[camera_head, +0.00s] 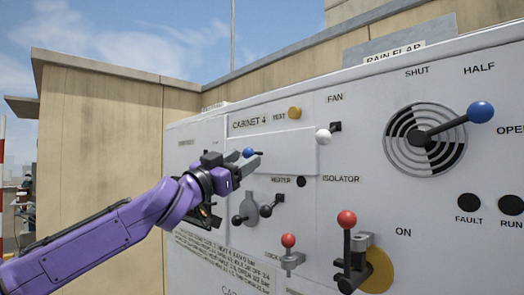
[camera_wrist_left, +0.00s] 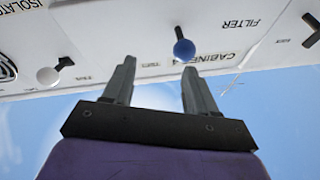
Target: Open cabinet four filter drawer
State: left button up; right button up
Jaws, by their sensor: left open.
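Cabinet four is a white metal unit marked CABINET 4 (camera_head: 249,122), with a raised rectangular panel (camera_head: 285,145) below that label. A blue ball knob (camera_head: 249,152) shows at the panel's left part, just behind my left gripper (camera_head: 250,164). My left gripper is open and empty, its fingers pointing at the cabinet face. In the left wrist view the blue knob (camera_wrist_left: 184,48) lies beyond the fingertips (camera_wrist_left: 160,64), closer to the right finger, with no visible contact. A FILTER label (camera_wrist_left: 241,24) is near it. The drawer's outline is partly hidden by my gripper. My right gripper is out of view.
A white ball knob (camera_head: 323,136) stands right of the panel. Red-knobbed levers (camera_head: 347,219) and a blue-knobbed lever (camera_head: 480,112) on a round vent stick out to the right. A beige wall (camera_head: 100,150) stands at left.

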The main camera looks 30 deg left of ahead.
aim_at(244, 153)
pick_arm(q)
jog(key=shift+n, duration=0.3)
jog(key=w+r, duration=0.1)
jog(key=w, duration=0.1)
jog(key=w+p, duration=0.1)
jog(key=w, duration=0.1)
jog(key=w+a+r+p, duration=0.1)
jog(key=w, duration=0.2)
jog(key=shift+a+r, duration=0.1)
jog(key=shift+r, duration=0.25)
jog(key=shift+w+d+f, duration=0.1)
jog(key=shift+w+d, duration=0.1)
jog(key=shift+w, duration=0.1)
jog(key=shift+s+a, duration=0.35)
jog(key=shift+a, duration=0.3)
jog(key=shift+c, duration=0.9)
jog(key=shift+a, duration=0.2)
jog(key=c, duration=0.5)
jog(key=shift+d, duration=0.3)
grip_shut()
jog(key=shift+d, duration=0.15)
jog(key=shift+a, duration=0.2)
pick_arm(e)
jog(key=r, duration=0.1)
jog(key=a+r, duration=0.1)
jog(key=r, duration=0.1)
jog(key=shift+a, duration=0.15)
